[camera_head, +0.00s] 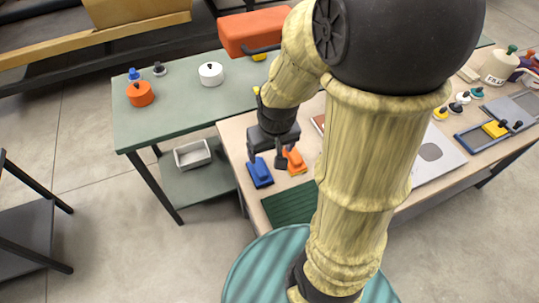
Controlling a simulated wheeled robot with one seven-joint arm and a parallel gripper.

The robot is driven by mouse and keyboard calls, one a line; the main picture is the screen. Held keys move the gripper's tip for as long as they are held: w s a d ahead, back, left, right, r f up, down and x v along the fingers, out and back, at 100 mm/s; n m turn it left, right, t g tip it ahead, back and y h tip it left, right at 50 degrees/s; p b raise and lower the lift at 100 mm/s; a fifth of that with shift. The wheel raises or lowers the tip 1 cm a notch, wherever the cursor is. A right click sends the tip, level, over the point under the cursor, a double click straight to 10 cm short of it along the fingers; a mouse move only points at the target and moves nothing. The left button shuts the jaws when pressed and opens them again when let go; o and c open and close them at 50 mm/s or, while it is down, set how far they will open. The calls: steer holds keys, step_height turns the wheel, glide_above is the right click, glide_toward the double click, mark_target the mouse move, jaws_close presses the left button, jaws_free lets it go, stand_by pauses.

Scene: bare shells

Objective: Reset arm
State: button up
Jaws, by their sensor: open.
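My arm runs up through the middle of the view, bends at the top and comes down to my gripper (267,157). The gripper is open, its two dark fingers pointing down over the near left part of the wooden table (237,160). A blue block-like object (260,173) is just below the left finger. An orange object (295,160) is beside the right finger. I cannot tell whether either finger touches them. Nothing shows held between the fingers.
A green table (150,115) behind holds an orange pot (140,93) and a white pot (211,73). A dark green mat (290,204) lies near the front edge. Small coloured items and a blue tray (480,140) are at right. My arm hides the table's middle.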

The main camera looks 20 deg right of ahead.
steer(key=shift+s+a+r, duration=0.2)
steer(key=shift+s+a, duration=0.2)
steer(key=shift+s, duration=0.2)
steer(key=shift+s+a+r, duration=0.2)
steer(key=shift+s+a, duration=0.15)
steer(key=shift+s, duration=0.25)
